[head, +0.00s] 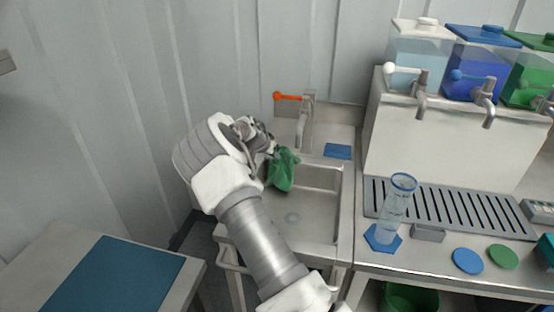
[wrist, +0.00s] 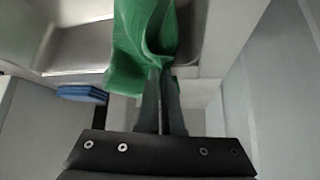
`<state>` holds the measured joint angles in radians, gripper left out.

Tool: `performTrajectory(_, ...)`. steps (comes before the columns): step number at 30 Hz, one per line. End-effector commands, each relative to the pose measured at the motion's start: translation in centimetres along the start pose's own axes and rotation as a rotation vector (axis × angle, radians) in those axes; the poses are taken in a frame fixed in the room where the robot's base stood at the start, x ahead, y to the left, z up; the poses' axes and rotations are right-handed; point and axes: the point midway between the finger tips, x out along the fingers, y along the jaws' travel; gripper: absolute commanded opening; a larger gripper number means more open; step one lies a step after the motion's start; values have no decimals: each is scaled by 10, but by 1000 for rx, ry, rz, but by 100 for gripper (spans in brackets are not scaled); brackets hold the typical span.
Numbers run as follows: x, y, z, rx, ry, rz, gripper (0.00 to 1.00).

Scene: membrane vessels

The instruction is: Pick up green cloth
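The green cloth (head: 283,170) hangs bunched from my gripper (head: 270,150) over the left side of the steel sink in the head view. In the wrist view the cloth (wrist: 146,45) is pinched at its edge between the fingertips (wrist: 160,75), which are close together. My gripper is shut on it. The rest of the cloth drapes beyond the fingers, and the sink basin shows behind it. My wrist and hand partly hide the fingers in the head view.
The steel sink (head: 323,233) has a faucet (head: 306,122) with an orange lever and a blue sponge-like pad (head: 338,151) on its ledge. A clear cylinder (head: 395,207) stands on the counter at right. A blue mat (head: 113,278) lies on the left table.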

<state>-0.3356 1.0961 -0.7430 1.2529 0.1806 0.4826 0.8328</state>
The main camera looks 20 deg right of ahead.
Motion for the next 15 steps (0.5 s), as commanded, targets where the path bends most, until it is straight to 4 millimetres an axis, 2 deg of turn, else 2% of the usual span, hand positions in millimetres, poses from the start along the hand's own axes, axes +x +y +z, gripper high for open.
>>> performTrajectory(4,-9,-1,-8,2,2,-3,0)
performTrajectory(15,-69,-1,-58,2,4,-6,0)
